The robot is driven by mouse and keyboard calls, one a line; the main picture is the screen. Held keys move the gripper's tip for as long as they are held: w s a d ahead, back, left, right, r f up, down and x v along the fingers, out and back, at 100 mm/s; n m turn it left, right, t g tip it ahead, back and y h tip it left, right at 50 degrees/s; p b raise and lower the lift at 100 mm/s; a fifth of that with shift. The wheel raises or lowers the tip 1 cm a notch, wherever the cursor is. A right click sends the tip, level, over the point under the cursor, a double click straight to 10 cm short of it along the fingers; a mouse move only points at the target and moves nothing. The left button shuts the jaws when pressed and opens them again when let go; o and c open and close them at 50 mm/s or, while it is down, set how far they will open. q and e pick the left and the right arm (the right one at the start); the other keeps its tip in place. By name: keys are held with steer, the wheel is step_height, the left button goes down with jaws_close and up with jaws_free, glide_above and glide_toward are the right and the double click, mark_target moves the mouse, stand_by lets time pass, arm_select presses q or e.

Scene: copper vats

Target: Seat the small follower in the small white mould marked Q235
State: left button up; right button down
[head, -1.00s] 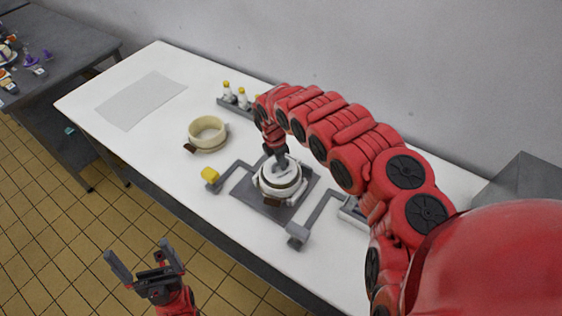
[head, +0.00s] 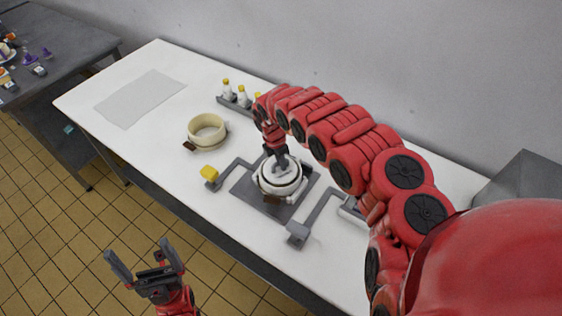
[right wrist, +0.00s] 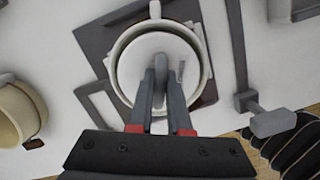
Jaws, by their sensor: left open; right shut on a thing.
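The small white mould (head: 268,189) stands on a grey plate on the white table, with a brown tag at its front; no marking is legible. It also shows in the right wrist view (right wrist: 117,76). The small follower (head: 291,181) is a pale disc inside the mould's rim, and the rim surrounds it in the right wrist view (right wrist: 135,58). I cannot tell how deep it sits. My right gripper (head: 280,160) is above the mould, shut on the follower's upright grip (right wrist: 160,75). My left gripper (head: 146,262) is open and empty, in front of the table and away from the mould.
A larger cream mould (head: 207,130) stands left of the plate (head: 247,190). A grey arm with a yellow end (head: 209,171) and another grey arm (head: 299,232) flank the plate. Yellow-capped bottles (head: 243,98) stand behind. The table's left part is clear around a pale sheet (head: 140,98).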

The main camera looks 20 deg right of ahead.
steer(key=shift+f+b, duration=0.55)
steer(key=shift+f, duration=0.2)
stand_by(0.4)
steer(key=c, duration=0.8)
jaws_free()
steer(key=shift+r, duration=0.15)
